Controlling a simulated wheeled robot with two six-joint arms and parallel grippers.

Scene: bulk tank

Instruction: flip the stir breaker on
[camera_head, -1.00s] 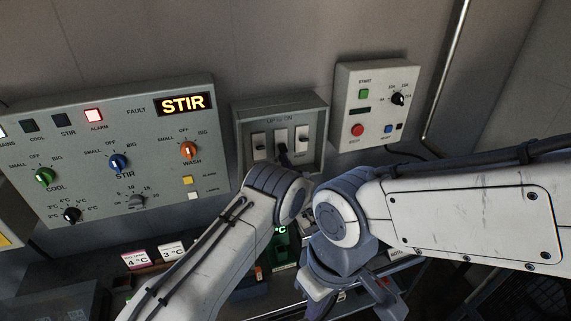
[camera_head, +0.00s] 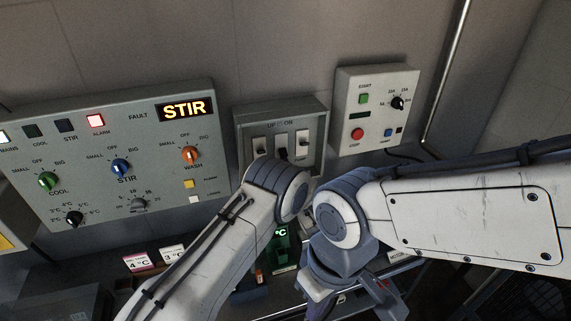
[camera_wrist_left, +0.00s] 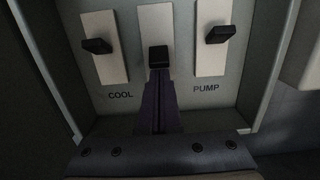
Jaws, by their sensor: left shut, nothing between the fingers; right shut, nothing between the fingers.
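The breaker box (camera_head: 318,112) is a grey open-front case marked UP = ON, with three white switch plates. In the left wrist view, the COOL lever (camera_wrist_left: 97,46) is on the left and the PUMP lever (camera_wrist_left: 219,34) on the right. The middle lever (camera_wrist_left: 158,56) sits lower than both, and its label is hidden behind my fingers. My left gripper (camera_wrist_left: 158,80) is shut and empty, its tips just under the middle lever; I cannot tell whether they touch. In the head view, my left arm hides most of it. My right gripper (camera_head: 385,300) is shut, low down, away from the box.
A smaller box (camera_head: 375,110) with buttons is on the right. Price-like temperature cards (camera_head: 139,261) stand below.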

